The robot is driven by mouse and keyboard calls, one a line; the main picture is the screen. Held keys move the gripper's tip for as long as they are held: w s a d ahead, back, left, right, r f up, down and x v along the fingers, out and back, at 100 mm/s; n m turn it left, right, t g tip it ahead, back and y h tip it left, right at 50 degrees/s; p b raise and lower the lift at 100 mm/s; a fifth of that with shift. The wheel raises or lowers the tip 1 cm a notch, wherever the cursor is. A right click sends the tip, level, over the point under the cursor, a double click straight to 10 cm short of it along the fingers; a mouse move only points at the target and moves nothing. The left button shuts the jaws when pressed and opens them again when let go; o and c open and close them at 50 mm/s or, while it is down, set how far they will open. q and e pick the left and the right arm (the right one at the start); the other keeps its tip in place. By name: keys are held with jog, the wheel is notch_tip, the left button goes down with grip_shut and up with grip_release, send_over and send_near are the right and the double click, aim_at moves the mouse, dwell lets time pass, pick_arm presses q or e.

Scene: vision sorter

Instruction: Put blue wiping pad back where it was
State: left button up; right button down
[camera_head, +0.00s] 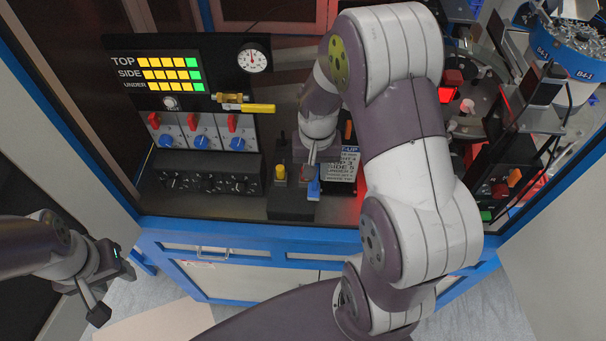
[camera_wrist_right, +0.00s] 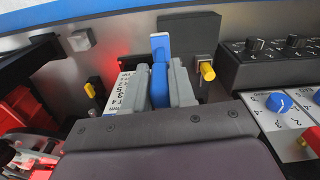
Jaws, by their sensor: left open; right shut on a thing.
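The blue wiping pad (camera_head: 314,189) shows below my right gripper (camera_head: 311,168) in the head view, at the black block (camera_head: 290,207) near the bench's front edge. In the right wrist view, the pad (camera_wrist_right: 160,84) is between the two grey fingers of my right gripper (camera_wrist_right: 160,90), which is shut on it. Its end with a pale patch sticks out past the fingertips, in front of the black block (camera_wrist_right: 188,30). I cannot tell whether the pad touches the block. My left gripper (camera_head: 110,294) is open and empty at the lower left, away from the bench.
A yellow-topped post (camera_head: 280,173) stands close left of the pad. A printed card (camera_head: 343,168) is close right. A black knob box (camera_head: 207,180) and a panel with a yellow valve handle (camera_head: 250,108) stand left. Dark machinery (camera_head: 520,130) fills the right side.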

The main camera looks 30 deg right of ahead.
aim_at(314, 187)
notch_tip(314, 187, down, 6)
jog(key=w+a+p, duration=0.1)
jog(key=w, duration=0.1)
jog(key=shift+w+a+f+p, duration=0.15)
jog(key=shift+w+a+p, duration=0.15)
jog(key=shift+a, duration=0.1)
jog(key=c, duration=0.9)
grip_release()
jog(key=shift+c, duration=0.2)
pick_arm(q)
jog(key=shift+w+r, duration=0.2)
jog(key=shift+r, duration=0.35)
jog(key=shift+w+r, duration=0.2)
jog(key=shift+r, duration=0.3)
pick_arm(e)
jog(key=shift+s, duration=0.1)
